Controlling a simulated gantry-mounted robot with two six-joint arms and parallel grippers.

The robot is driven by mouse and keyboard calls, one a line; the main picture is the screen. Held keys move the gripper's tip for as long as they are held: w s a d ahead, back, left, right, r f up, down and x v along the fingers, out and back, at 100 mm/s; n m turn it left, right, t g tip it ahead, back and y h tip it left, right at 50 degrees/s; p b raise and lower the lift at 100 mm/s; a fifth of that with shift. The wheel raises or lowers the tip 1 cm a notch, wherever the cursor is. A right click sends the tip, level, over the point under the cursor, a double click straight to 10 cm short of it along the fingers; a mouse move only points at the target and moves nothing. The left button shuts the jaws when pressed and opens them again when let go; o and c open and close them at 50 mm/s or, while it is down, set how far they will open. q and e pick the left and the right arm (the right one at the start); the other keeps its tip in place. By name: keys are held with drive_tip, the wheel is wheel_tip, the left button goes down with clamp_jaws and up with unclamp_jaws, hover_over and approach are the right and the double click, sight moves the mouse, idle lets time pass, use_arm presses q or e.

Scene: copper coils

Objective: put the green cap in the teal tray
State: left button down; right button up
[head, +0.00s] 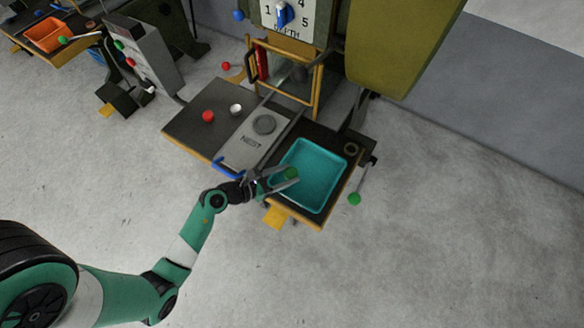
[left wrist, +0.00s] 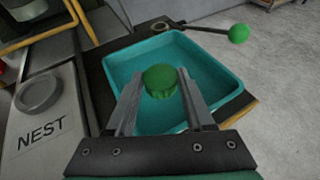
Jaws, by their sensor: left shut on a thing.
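The green cap (head: 291,173) is between the fingers of my left gripper (head: 284,179), which is shut on it. In the left wrist view the cap (left wrist: 160,80) sits between the two fingertips of the left gripper (left wrist: 160,92). The teal tray (head: 325,183) lies on the dark right-hand table. The cap shows over the left part of the tray in the head view and inside its outline in the left wrist view (left wrist: 215,66). I cannot tell how high the cap is above the tray floor. My right gripper is not in view.
The grey NEST plate (head: 243,150) with a round disc (head: 264,124) is left of the tray. A red cap (head: 208,116) and a white one (head: 236,109) sit farther left. A green-knobbed lever (head: 354,198) juts out right of the tray. A brass ring (head: 351,149) is behind it.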

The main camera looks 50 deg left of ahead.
sight(290, 174)
use_arm(q)
drive_tip(key=shift+w+a+f, duration=0.1)
drive_tip(key=shift+w+f, duration=0.2)
drive_tip(key=shift+f, duration=0.2)
drive_tip(key=shift+w+a+f, duration=0.1)
drive_tip(key=shift+w+f, duration=0.15)
drive_tip(key=shift+f, duration=0.2)
drive_tip(key=shift+w+f, duration=0.1)
drive_tip(key=shift+w, duration=0.15)
drive_tip(key=shift+f+b, duration=0.2)
drive_tip(key=shift+b, duration=0.25)
drive_tip(key=f+b, duration=0.3)
drive_tip(key=f, duration=0.1)
drive_tip(key=shift+w+a, duration=0.15)
drive_tip(key=shift+w, duration=0.2)
drive_tip(key=shift+r, duration=0.25)
drive_tip(key=shift+f, duration=0.15)
drive_tip(key=c, duration=0.6)
unclamp_jaws()
drive_tip(key=shift+o, duration=0.2)
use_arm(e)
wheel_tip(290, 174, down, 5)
